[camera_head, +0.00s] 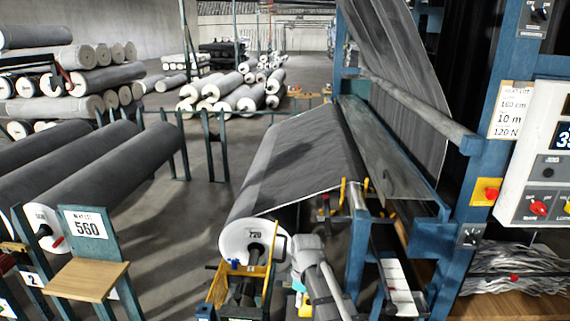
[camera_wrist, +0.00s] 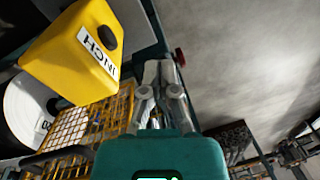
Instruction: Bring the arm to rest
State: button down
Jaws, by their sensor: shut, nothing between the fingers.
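My arm (camera_head: 312,268) shows in the head view as pale grey links in front of the large grey roll, low in the middle. Its gripper end is hard to make out there. In the wrist view my gripper (camera_wrist: 161,92) is shut and empty, its fingers together above the teal gripper body. A yellow box (camera_wrist: 75,50) with a dark button and an "INCH" label, seen upside down, is just left of the fingers. I cannot tell how near the fingers are to it.
The grey roll (camera_head: 308,150) marked 720 lies beside the blue machine frame (camera_head: 480,170). A yellow mesh guard (camera_wrist: 95,130) is left of the gripper. A wooden shelf (camera_head: 88,279) stands at lower left below the 560 sign. Floor (camera_head: 205,210) between the rolls is clear.

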jog(key=s+d+f+m+b, duration=0.1)
jog(key=s+d+m, duration=0.2)
jog(key=d+m, duration=0.3)
jog(key=s+d+f+m+t+b, duration=0.1)
jog(key=s+d+m, duration=0.3)
jog(key=d+m, duration=0.2)
jog(key=shift+s+d+m+h, duration=0.15)
jog(key=shift+d+m+h, duration=0.2)
jog(key=shift+m, duration=0.45)
